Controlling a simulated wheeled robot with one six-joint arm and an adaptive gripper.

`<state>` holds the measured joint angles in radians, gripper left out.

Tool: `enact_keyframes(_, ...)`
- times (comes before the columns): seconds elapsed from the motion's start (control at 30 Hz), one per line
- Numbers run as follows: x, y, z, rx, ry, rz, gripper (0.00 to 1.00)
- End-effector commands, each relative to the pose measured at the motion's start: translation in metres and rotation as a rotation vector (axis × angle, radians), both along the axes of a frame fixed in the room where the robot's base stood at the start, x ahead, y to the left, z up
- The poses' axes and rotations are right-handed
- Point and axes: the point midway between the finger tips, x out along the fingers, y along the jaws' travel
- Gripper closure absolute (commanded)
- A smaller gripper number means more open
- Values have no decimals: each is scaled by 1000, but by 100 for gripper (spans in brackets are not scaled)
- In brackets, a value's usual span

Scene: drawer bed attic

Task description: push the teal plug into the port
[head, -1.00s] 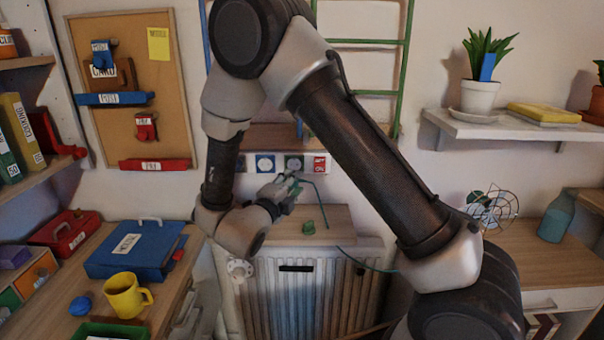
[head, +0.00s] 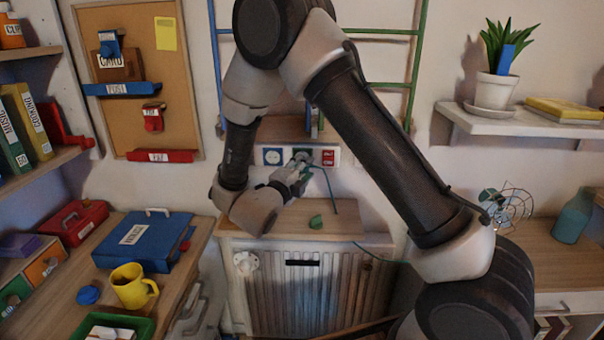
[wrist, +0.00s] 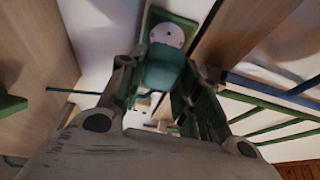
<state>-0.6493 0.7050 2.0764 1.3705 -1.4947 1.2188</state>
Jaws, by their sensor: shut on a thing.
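My gripper (head: 297,172) is just in front of the wall socket strip, shut on the teal plug (wrist: 165,68). In the wrist view, the plug sits between both fingers, with a pale round face with small dark dots at its far end. In the head view, only a bit of the plug shows beside the fingers, and a thin teal cable (head: 331,189) hangs down to the right from it. The dark round port (head: 303,155) is in the strip's middle, partly behind the fingertips. I cannot tell whether the plug touches the port.
The strip also has a blue-marked socket (head: 272,156) on the left and a red switch (head: 328,157) on the right. Below is a radiator cabinet (head: 262,222) with a small green block (head: 316,221) on top. Ladder rails (head: 418,70) rise behind my arm.

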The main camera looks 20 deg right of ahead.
Motion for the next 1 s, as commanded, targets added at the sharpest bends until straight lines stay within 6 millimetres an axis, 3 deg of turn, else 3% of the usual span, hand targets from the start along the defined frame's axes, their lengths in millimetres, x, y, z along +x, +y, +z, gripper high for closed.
enact_keyframes(0.33, 21, -7, 0, 0, 0, 0, 88)
enact_keyframes(1.0, 23, -7, 0, -1, 0, 0, 88)
